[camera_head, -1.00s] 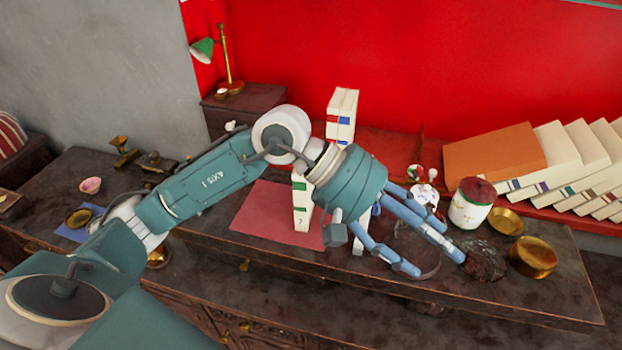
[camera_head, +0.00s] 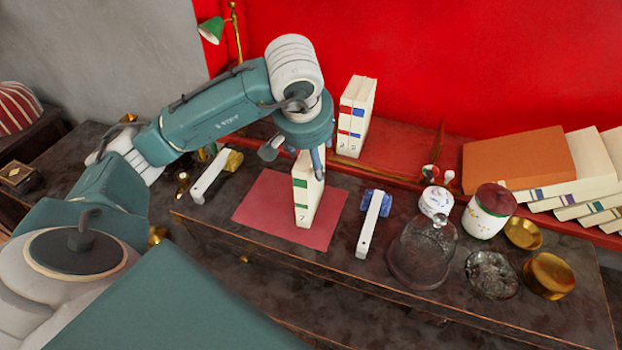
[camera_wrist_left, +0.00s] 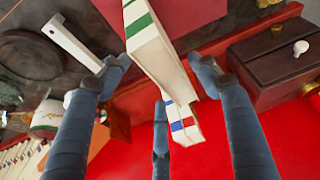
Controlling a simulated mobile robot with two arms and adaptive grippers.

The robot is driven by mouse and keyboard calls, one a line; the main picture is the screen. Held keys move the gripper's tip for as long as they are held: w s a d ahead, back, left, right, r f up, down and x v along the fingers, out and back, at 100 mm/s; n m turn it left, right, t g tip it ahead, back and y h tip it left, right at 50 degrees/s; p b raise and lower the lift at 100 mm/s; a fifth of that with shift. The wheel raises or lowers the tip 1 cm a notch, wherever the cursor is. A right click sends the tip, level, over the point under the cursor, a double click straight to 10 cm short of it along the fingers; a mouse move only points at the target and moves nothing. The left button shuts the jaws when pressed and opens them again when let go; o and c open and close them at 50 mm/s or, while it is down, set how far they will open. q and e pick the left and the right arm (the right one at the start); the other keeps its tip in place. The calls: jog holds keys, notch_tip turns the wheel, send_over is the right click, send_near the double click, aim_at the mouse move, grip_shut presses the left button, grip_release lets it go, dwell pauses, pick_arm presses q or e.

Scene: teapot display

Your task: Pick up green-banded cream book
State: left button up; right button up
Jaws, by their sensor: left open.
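The green-banded cream book (camera_head: 305,200) stands upright on a red mat (camera_head: 265,207) on the dark wooden desk. My left gripper (camera_head: 294,156) is at the top of this book, coming from behind and above, and hides part of its upper end. In the left wrist view the green-banded book (camera_wrist_left: 153,48) lies between the spread fingers of my left gripper (camera_wrist_left: 160,75). The fingers are open; whether any touches the book I cannot tell. My right gripper is not in view.
Two cream books with red and blue bands (camera_head: 356,118) stand behind the mat. White bars (camera_head: 369,225) flank it. A glass dome (camera_head: 420,255), a red-lidded jar (camera_head: 488,211) and brass bowls (camera_head: 548,275) stand to the right.

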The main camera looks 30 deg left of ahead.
pick_arm(q)
jog(key=p+x, duration=0.1)
jog(key=x, duration=0.4)
jog(key=shift+s+d+p, duration=0.1)
jog(key=shift+p, duration=0.2)
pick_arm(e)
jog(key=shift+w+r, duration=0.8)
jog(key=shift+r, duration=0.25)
pick_arm(q)
jog(key=shift+f+b, duration=0.25)
jog(key=shift+b, duration=0.25)
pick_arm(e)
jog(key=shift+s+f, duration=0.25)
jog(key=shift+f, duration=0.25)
pick_arm(q)
jog(key=shift+c, duration=0.2)
jog(key=shift+r, duration=0.1)
grip_shut()
